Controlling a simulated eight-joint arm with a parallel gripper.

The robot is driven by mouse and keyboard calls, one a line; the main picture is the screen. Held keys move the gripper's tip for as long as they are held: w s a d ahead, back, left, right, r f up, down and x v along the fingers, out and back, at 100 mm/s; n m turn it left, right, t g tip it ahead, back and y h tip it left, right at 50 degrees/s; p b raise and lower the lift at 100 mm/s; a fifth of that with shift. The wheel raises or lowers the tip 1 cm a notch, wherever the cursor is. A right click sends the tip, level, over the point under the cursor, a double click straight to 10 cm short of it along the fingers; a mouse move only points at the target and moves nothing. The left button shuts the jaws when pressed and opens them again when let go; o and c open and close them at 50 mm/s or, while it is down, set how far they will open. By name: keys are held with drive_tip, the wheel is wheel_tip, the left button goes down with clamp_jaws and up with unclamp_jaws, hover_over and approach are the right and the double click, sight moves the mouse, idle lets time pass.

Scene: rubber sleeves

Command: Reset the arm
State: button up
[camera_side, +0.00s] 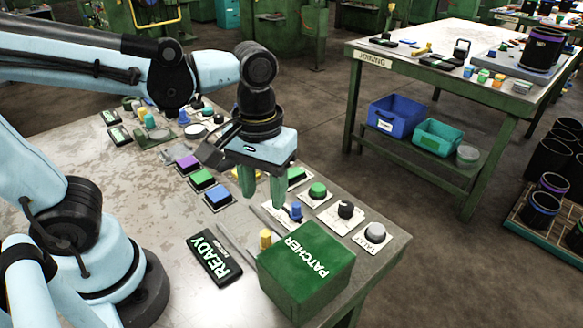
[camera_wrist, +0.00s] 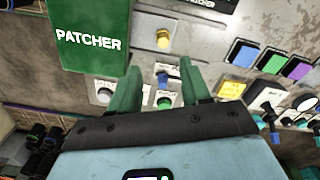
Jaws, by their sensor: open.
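My gripper (camera_side: 262,186) points down over the worn metal table (camera_side: 110,200), above a panel of buttons and switches. Its two green fingers are apart with nothing held between them. The gripper also shows in the wrist view (camera_wrist: 159,82), its fingers on either side of a small panel with a blue-capped switch. I cannot tell how far the fingertips are above the controls. My light blue arm reaches in from the left, bent at the elbow.
A green box marked PATCHER (camera_side: 306,268) stands at the table's front right, close to my gripper. A black READY sign (camera_side: 214,258) lies beside it. Purple (camera_side: 187,163), green (camera_side: 202,179) and blue (camera_side: 218,196) buttons lie left of the fingers. A second table (camera_side: 470,75) stands behind, across open floor.

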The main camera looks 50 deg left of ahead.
drive_tip(key=shift+a, duration=0.1)
drive_tip(key=w+a+m+t, duration=0.3)
drive_tip(key=a+m+t, duration=0.1)
drive_tip(key=a+t, duration=0.3)
drive_tip(key=shift+w+a+r, duration=0.2)
drive_tip(key=shift+w+a, duration=0.05)
drive_tip(key=shift+a, duration=0.15)
